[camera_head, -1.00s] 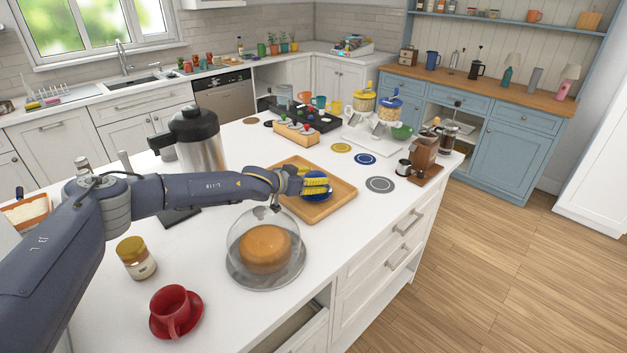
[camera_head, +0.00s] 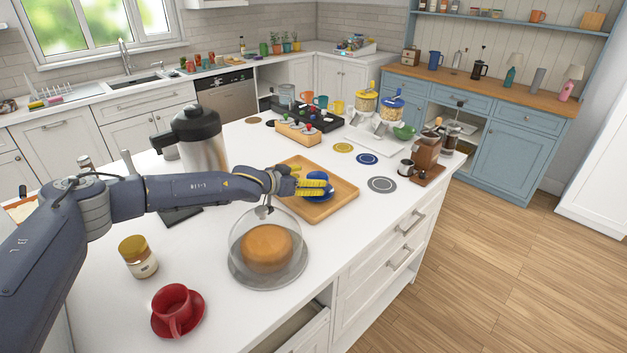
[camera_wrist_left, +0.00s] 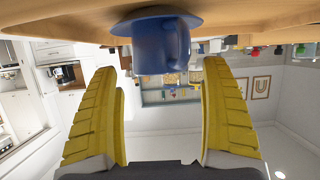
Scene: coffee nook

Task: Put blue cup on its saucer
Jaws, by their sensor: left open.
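The blue cup (camera_head: 320,183) stands on its blue saucer (camera_head: 321,199) on the wooden tray (camera_head: 345,192). In the left wrist view, which is upside down, the cup (camera_wrist_left: 162,48) rests upright against the saucer (camera_wrist_left: 155,14). My left gripper (camera_head: 325,183) is open, with its yellow fingers to either side of the cup. The wrist view shows clear gaps between both fingers and the cup. The fingers partly hide the cup in the head view. My right gripper is not in view.
A glass dome with a cake (camera_head: 266,248) stands just in front of the tray. A red cup (camera_head: 173,304) on a red saucer, a jar (camera_head: 138,257) and a steel pot (camera_head: 200,142) are nearby. A coffee grinder (camera_head: 426,156) stands right. Counter is clear between dome and jar.

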